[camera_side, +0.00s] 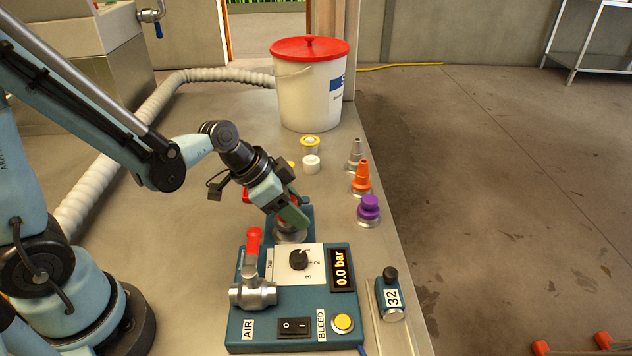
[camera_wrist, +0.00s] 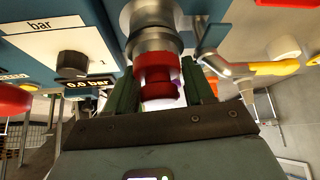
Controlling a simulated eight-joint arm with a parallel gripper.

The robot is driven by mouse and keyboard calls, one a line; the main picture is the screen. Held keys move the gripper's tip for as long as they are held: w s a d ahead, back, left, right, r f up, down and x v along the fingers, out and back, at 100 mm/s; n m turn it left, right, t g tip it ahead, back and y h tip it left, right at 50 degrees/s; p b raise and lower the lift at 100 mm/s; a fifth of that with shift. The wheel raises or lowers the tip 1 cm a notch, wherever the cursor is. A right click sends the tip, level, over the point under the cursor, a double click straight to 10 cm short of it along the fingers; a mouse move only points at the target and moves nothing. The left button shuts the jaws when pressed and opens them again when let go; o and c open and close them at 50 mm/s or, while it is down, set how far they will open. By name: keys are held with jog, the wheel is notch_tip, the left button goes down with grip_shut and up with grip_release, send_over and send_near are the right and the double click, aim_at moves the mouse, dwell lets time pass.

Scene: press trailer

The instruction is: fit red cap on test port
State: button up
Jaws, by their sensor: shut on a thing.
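My gripper (camera_side: 292,214) is low behind the control box in the side view, tilted down toward the metal test port (camera_side: 290,237). In the wrist view my gripper (camera_wrist: 158,98) is shut on the red cap (camera_wrist: 158,85), with a green finger on each side of it. The cap lies in line with the silver test port (camera_wrist: 153,32), and its wide rim meets the port's end in the picture. I cannot tell whether the cap is seated or just in front of it.
The blue control box (camera_side: 262,328) has a red-handled valve (camera_side: 252,270) beside my gripper. Grey, orange (camera_side: 361,177) and purple (camera_side: 368,208) caps stand along the right edge. A white bucket (camera_side: 308,92) with a red lid stands behind. White (camera_side: 311,163) and yellow-ringed pieces lie nearby.

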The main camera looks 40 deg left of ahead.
jog(key=shift+f, duration=0.25)
jog(key=o, duration=0.8)
jog(key=shift+o, duration=0.2)
jog(key=v, duration=1.1)
notch_tip(320, 180, up, 9)
dwell(0.9)
